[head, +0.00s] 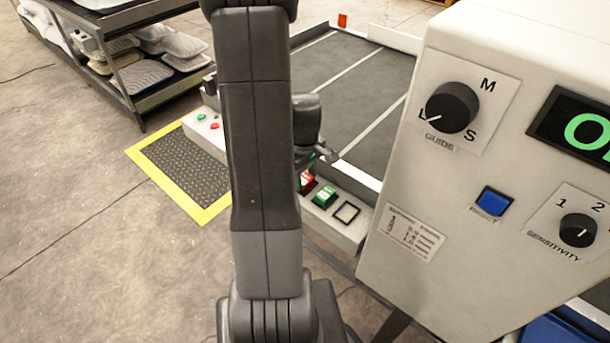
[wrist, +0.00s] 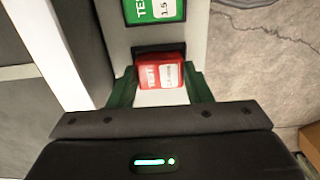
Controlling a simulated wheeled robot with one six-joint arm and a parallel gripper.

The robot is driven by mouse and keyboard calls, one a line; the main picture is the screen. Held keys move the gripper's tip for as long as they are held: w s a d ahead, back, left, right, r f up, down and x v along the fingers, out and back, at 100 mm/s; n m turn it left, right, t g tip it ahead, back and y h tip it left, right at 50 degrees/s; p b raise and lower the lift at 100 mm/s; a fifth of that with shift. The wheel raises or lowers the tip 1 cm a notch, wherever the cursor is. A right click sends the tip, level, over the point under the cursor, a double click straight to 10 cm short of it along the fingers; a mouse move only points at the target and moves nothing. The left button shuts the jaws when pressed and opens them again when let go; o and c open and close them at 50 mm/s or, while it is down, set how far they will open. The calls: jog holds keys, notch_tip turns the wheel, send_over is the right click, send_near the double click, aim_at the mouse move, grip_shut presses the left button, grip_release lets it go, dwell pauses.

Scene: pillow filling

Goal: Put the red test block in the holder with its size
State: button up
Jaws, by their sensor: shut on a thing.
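The red test block (wrist: 161,72) is between the two green fingers of my gripper (wrist: 160,80) in the wrist view. My gripper is shut on it. A dark recess (wrist: 150,49) shows just beyond the block; whether the block is seated or raised I cannot tell. Its size print is too small to read. In the head view the red block (head: 307,182) is at my gripper (head: 313,168), partly hidden. A green test block (head: 325,196) sits beside it in a holder; it reads 1.5 in the wrist view (wrist: 141,11).
A grey conveyor bed (head: 370,85) lies behind the holder ledge. A large control box (head: 400,190) with a guide knob (head: 452,107) stands close on the right. A yellow-edged mat (head: 175,160) and a shelf of pillows (head: 130,45) are at left.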

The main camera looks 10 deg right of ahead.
aim_at(305, 179)
jog(key=shift+f, duration=0.1)
jog(key=o, duration=0.6)
jog(key=shift+f, duration=0.1)
jog(key=shift+c, duration=0.2)
jog(key=o, duration=0.4)
notch_tip(305, 179, up, 12)
jog(key=shift+r+p, duration=0.25)
jog(key=shift+p, duration=0.55)
